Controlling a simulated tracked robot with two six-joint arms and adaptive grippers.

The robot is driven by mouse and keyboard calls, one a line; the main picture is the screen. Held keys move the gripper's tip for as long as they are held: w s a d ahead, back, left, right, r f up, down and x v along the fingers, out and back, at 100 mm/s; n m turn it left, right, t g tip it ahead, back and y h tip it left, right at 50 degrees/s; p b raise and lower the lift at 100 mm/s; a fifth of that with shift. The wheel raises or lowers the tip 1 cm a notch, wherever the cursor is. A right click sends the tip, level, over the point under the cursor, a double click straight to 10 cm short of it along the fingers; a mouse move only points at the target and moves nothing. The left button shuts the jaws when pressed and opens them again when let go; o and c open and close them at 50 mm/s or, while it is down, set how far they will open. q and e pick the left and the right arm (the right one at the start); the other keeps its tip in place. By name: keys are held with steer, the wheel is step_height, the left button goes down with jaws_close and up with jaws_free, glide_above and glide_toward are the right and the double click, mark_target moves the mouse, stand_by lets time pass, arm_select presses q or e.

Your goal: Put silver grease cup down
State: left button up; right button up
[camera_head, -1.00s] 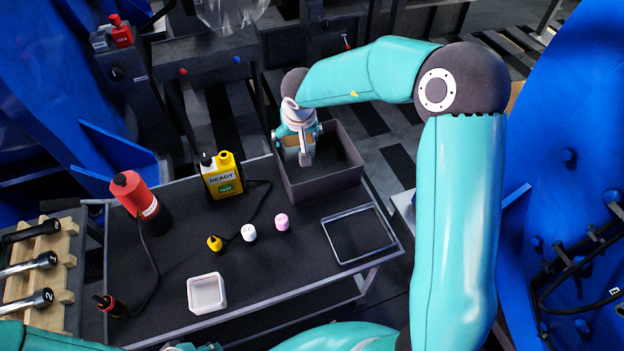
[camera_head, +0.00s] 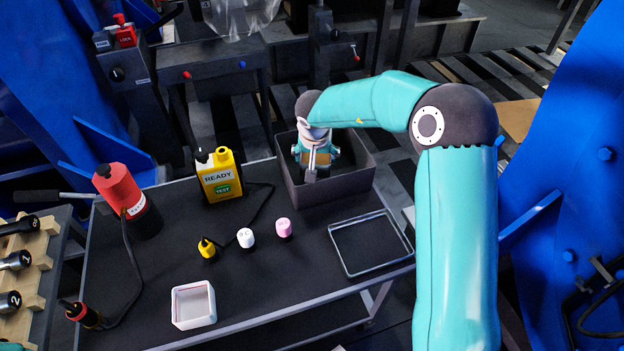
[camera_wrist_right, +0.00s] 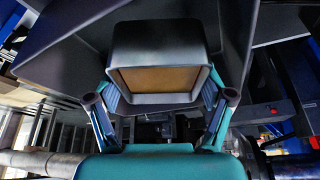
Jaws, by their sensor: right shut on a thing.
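My right gripper (camera_head: 314,158) is inside the dark bin (camera_head: 352,178) at the back right of the cart. It is shut on the silver grease cup (camera_wrist_right: 158,40), a squarish cup with brownish-tan grease inside. In the right wrist view the two fingers (camera_wrist_right: 160,100) press on the cup's sides, with its open face toward the camera and dark bin walls around it. In the head view the gripper hides most of the cup; whether it touches the bin floor cannot be told.
The black cart top (camera_head: 270,275) holds a yellow READY tester (camera_head: 218,176), a red canister (camera_head: 122,188), several small bottles, a white square tray (camera_head: 193,305) and a clear-rimmed tray (camera_head: 370,243). Wrenches lie on a wooden rack (camera_head: 30,275) at left. The cart's middle front is clear.

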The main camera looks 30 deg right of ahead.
step_height(320, 180, down, 6)
steer(key=b, duration=0.2)
steer(key=shift+f+b, duration=0.2)
steer(key=shift+b, duration=0.15)
steer(key=shift+r, duration=0.1)
steer(key=o, duration=1)
steer(key=shift+o, duration=0.2)
